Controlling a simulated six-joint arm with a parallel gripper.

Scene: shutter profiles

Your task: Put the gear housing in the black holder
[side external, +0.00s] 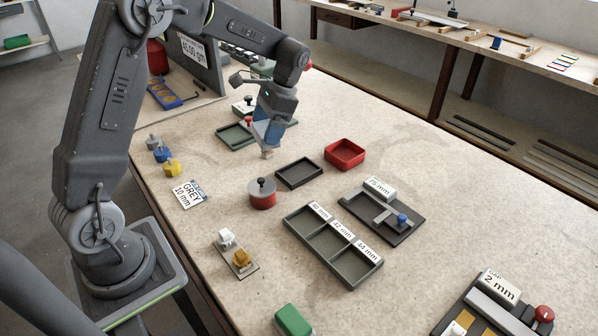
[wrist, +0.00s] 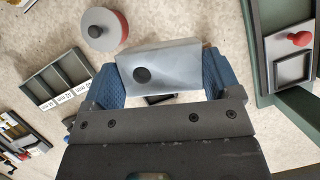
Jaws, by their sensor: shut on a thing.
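The gear housing (wrist: 178,62) is a silver-grey block with a round dark hole, seen in the wrist view between my two blue fingers. My gripper (wrist: 160,76) is shut on it. In the side view my gripper (side external: 267,143) points down above the table, with a small part of the housing (side external: 267,154) showing under the fingertips. The black holder (side external: 277,177) is a shallow, empty rectangular tray on the table, just right of and nearer the camera than my gripper. In the wrist view a dark edge behind the housing may be the holder, mostly hidden.
A red bin (side external: 345,153) stands right of the holder, and a red-and-grey round part with a black knob (side external: 262,192) stands in front of it. A green fixture (side external: 235,134) is behind my gripper. A three-compartment tray (side external: 333,247) lies towards the front.

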